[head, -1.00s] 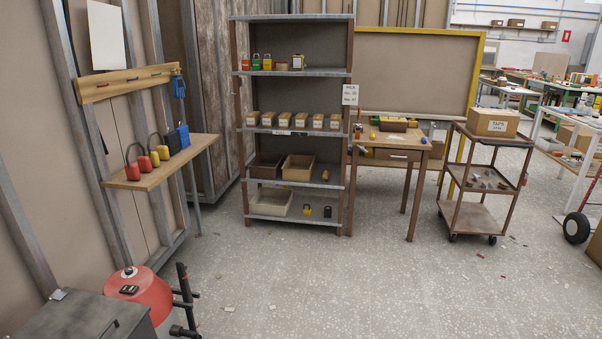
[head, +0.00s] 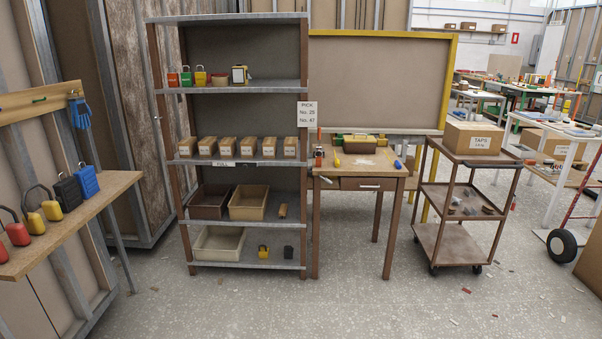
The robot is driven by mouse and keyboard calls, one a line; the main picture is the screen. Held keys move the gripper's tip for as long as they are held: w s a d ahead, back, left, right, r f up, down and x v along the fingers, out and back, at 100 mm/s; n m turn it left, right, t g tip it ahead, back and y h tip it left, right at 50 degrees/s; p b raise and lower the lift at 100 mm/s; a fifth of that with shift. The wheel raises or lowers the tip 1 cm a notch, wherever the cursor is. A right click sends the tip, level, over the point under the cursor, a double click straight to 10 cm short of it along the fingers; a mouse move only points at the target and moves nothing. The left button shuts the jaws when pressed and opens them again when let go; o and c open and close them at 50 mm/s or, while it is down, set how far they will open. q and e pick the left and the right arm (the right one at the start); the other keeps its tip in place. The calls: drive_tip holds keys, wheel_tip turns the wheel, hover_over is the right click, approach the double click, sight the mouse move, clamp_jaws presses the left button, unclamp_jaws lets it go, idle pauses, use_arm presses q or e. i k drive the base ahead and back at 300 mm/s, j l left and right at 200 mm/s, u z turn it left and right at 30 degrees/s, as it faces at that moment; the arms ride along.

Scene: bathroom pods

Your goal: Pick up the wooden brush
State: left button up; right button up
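I cannot make out a wooden brush for certain. A small brown, wood-coloured piece (head: 282,211) lies on a lower shelf, right of two bins, and is too small to identify. Several small tools and a brown block-like item (head: 358,147) are on the wooden table (head: 345,184) right of the shelf; their shapes are unclear at this distance. Neither of my grippers is in view.
A metal shelf unit (head: 236,87) holds small boxes, bins and padlocks. A wall-mounted bench (head: 85,222) with coloured padlocks is close at left. A trolley (head: 440,198) with a TAPS box (head: 474,137) stands right of the table. The floor in front (head: 330,305) is mostly clear.

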sight(283, 208)
drive_tip(key=i, duration=2.05)
